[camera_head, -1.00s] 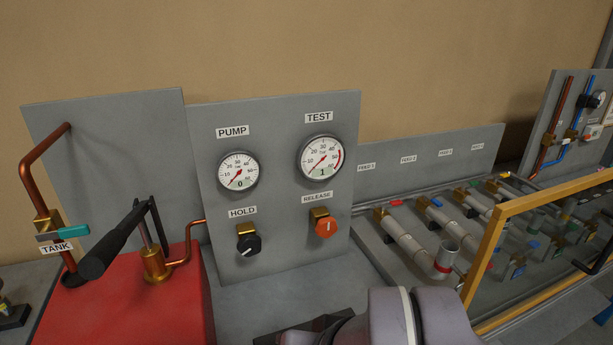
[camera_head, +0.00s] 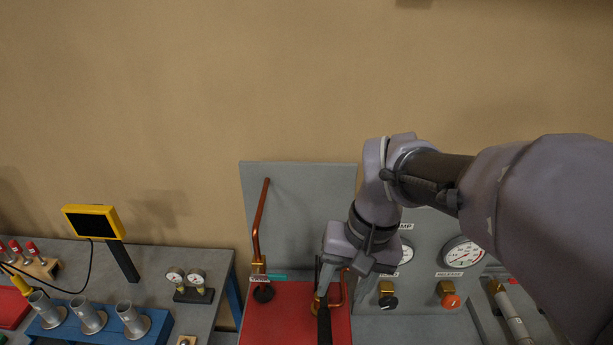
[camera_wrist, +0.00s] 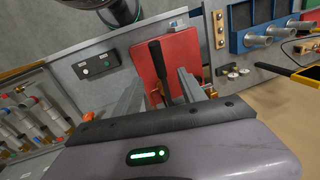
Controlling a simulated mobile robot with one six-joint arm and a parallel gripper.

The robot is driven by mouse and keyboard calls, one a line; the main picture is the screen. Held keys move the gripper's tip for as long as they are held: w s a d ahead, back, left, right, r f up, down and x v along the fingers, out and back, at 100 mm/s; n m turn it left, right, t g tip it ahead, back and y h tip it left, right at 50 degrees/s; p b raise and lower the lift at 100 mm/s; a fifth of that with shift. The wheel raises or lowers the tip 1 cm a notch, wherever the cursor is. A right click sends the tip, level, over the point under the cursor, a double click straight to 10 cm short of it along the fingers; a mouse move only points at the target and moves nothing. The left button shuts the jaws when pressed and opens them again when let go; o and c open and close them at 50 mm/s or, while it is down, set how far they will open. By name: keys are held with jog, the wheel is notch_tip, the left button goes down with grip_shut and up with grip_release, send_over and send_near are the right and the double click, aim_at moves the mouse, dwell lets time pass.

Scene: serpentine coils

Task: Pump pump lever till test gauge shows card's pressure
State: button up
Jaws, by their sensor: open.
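The pump lever (camera_head: 324,322) is a black bar above the red pump box (camera_head: 283,312). In the wrist view the lever (camera_wrist: 157,60) shows between my gripper's two spread fingers. My gripper (camera_head: 326,276) is open, above and behind the lever's grip in the head view; I cannot tell whether it touches. The test gauge (camera_head: 463,254) is a round white dial on the grey panel; its reading is too small to tell now. The pump gauge (camera_head: 406,253) is partly hidden by my arm. No card with a pressure is legible.
The hold knob (camera_head: 388,301) is black and the orange release knob (camera_head: 450,300) is beside it. A bench with a yellow-framed screen (camera_head: 91,222) and grey cups lies further left.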

aim_at(327, 330)
jog(key=f, duration=0.5)
jog(key=a+f+b, duration=0.1)
jog(key=f, duration=0.4)
jog(key=a+f, duration=0.1)
jog(key=f, duration=0.4)
jog(key=shift+b, duration=0.35)
jog(key=shift+a+f, duration=0.25)
jog(key=shift+f, duration=0.5)
grip_shut()
jog(key=shift+r, duration=0.1)
